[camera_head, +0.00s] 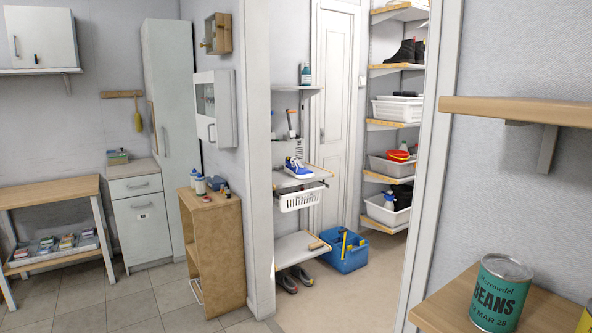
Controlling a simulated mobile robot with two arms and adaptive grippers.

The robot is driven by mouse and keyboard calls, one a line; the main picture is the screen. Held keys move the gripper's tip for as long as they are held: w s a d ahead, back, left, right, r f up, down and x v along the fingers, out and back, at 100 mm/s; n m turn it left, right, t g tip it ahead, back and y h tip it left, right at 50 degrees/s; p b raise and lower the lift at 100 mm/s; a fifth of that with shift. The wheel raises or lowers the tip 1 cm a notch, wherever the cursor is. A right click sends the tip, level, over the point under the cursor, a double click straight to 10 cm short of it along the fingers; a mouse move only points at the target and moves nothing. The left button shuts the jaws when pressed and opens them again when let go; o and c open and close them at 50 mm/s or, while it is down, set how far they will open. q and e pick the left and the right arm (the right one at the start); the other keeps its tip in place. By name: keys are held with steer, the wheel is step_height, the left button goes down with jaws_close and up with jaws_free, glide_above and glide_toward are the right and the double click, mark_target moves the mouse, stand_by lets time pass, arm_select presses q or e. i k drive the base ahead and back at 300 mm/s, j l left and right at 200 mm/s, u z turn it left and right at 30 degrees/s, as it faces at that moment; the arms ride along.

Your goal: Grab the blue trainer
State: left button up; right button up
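A blue trainer (298,168) with a white sole and laces sits on a pale wall shelf in the small room seen through the doorway. It is the only blue shoe I see. A white basket (301,199) is just below that shelf. Neither of my grippers is in the head view.
A blue crate (345,252) with tools and a pair of dark shoes (294,278) are on the floor beyond the doorway. A wooden cabinet (212,245) stands left of the doorway. At the right, a beans can (500,292) stands on a wooden shelf. Floor at centre left is clear.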

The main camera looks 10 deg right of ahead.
mark_target(294, 166)
steer(key=i+j, duration=0.15)
steer(key=j, duration=0.15)
steer(key=i+j, duration=0.15)
steer(key=j, duration=0.15)
steer(key=i+j, duration=0.25)
steer(key=i, duration=0.3)
steer(key=i+j+u, duration=0.15)
steer(key=i, duration=0.4)
steer(key=i+j, duration=0.3)
steer(key=i, duration=0.25)
steer(key=i+l+u, duration=0.1)
steer(key=i+l, duration=0.55)
steer(key=i+l+u, duration=0.15)
steer(key=i+l, duration=0.15)
steer(key=l, duration=0.2)
steer(key=i+l+u, duration=0.1)
steer(key=i+l, duration=0.15)
steer(key=l, duration=0.2)
